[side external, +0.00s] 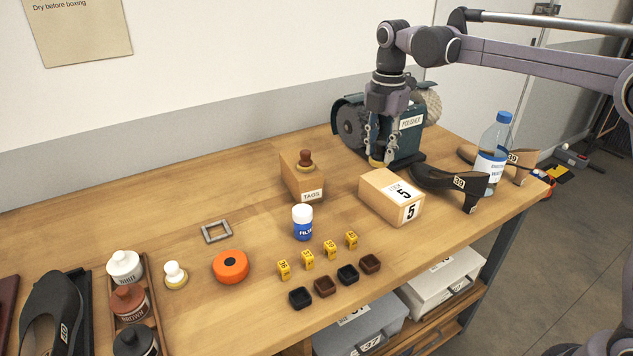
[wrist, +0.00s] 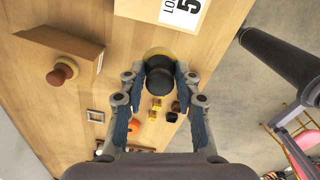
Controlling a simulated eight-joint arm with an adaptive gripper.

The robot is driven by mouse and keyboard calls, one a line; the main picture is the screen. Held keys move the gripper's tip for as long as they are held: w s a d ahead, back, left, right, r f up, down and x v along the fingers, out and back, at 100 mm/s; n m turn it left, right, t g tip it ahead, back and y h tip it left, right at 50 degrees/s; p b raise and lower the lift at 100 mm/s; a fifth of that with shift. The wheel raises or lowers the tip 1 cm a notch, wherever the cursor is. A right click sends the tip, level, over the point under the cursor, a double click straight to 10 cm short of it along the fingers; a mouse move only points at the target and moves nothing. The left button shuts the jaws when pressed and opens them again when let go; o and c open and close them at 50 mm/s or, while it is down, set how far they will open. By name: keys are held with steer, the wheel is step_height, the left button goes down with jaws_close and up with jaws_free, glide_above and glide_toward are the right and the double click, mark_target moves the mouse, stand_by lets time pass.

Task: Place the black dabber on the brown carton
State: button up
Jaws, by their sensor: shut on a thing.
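The black dabber, a dark knob on a yellow pad, is held upright between the fingers of my gripper (wrist: 160,98); it shows clearly in the wrist view (wrist: 156,79). In the side external view my gripper (side external: 381,148) points down, and the dabber's yellow pad (side external: 377,163) shows below the fingertips while the knob is mostly hidden. The brown carton (side external: 376,188), with a white "5" label, lies on the bench. The pad appears at the carton's back edge; I cannot tell whether it touches. The carton is partly cut off in the wrist view (wrist: 140,9).
A polisher (side external: 352,125) stands close behind my gripper. A black shoe (side external: 440,183) and a water bottle (side external: 493,150) are right of the carton. A TAGS box (side external: 301,186) with a brown dabber (side external: 305,157), and a white-capped jar (side external: 302,222), are left.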

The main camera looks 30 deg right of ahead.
steer(key=s+d+r+m, duration=0.1)
steer(key=s+d+m, duration=0.15)
steer(key=d, duration=0.55)
steer(key=s+d+r+m, duration=0.1)
steer(key=s+d, duration=0.2)
steer(key=d, duration=0.5)
glide_above(392, 185)
steer(key=shift+n, duration=0.25)
step_height(392, 185, down, 7)
steer(key=shift+r, duration=0.1)
steer(key=shift+f, duration=2.05)
steer(key=shift+f, duration=0.15)
steer(key=o, duration=0.9)
